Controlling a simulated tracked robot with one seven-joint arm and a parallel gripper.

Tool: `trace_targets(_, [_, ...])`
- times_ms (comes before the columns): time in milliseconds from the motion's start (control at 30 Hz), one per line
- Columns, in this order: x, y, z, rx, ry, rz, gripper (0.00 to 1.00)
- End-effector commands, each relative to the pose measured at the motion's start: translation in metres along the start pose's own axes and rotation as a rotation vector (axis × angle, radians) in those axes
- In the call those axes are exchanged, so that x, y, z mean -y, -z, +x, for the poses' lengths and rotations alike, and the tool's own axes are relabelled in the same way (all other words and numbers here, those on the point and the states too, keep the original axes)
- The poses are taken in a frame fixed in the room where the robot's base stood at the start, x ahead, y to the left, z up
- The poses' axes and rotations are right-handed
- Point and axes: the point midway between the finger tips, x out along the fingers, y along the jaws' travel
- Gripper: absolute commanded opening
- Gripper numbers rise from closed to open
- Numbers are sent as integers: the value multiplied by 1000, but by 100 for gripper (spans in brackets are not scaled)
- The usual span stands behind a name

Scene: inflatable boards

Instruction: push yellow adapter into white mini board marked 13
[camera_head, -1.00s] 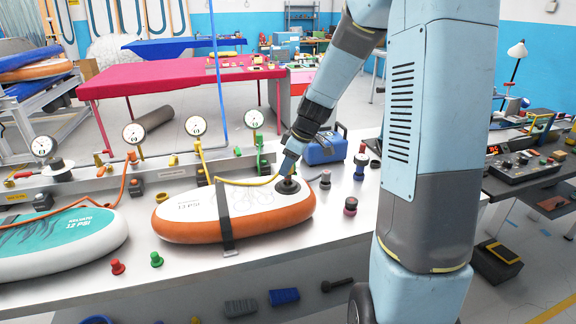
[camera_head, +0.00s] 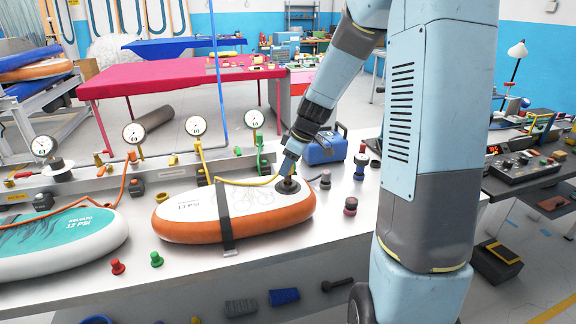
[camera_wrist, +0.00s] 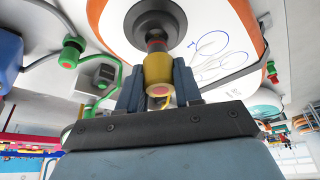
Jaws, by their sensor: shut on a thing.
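The white mini board (camera_head: 182,215) with an orange rim and the mark 13 PSI lies on the workbench under a dark strap. Its round black valve (camera_head: 288,186) is at the right end; the valve also shows at the top of the wrist view (camera_wrist: 135,22). My gripper (camera_head: 290,166) is over that valve, pointing down. In the wrist view my gripper (camera_wrist: 158,85) is shut on the yellow adapter (camera_wrist: 158,68). The adapter's far end, with a reddish band, is at the valve's centre. I cannot tell how deep it sits. A yellow hose (camera_head: 240,183) runs to the gripper.
A teal board (camera_head: 60,245) lies at the left. Red (camera_head: 118,267) and green (camera_head: 156,259) adapters stand at the front edge. Gauges (camera_head: 196,126) line the back, with a blue case (camera_head: 325,149) behind my gripper.

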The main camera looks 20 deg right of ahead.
Motion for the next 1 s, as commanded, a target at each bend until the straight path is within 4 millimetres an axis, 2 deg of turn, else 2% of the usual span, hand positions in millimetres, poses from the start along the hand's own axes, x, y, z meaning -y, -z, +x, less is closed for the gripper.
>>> trace_targets(1000, [0, -8, 19, 0, 1, 1, 2])
